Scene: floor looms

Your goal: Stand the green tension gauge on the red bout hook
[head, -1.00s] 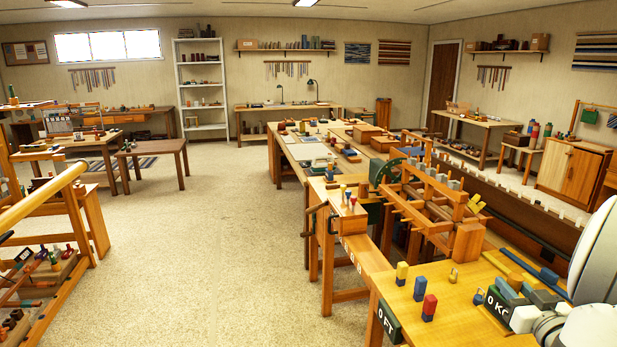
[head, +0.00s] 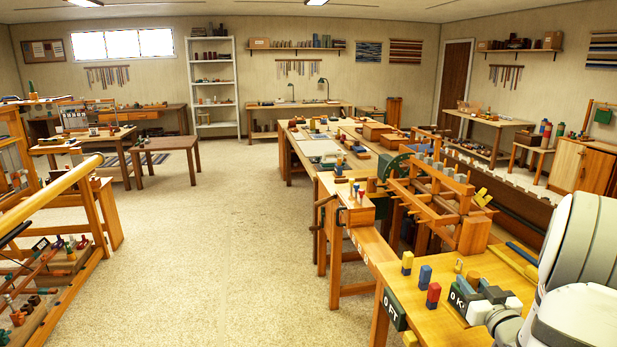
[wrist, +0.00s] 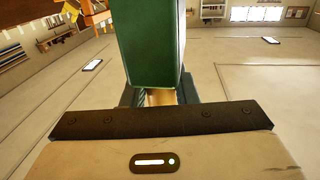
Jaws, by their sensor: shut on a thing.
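In the wrist view my gripper (wrist: 158,97) is shut on a tall green block-shaped thing (wrist: 153,45), which I take to be the green tension gauge. It stands out beyond the jaws, and its far end is cut off by the top of the picture. In the head view my arm is at the lower right; the jaws and the green thing cannot be made out there. I cannot pick out the red bout hook for certain. A small block with a red top and a dark lower part (head: 433,295) stands on the near bench.
The near wooden bench (head: 455,325) also bears a yellow block (head: 407,263), a blue block (head: 425,276) and dark grey pieces near my arm. A wooden loom frame (head: 430,205) stands behind it. Open floor (head: 240,260) lies to the left.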

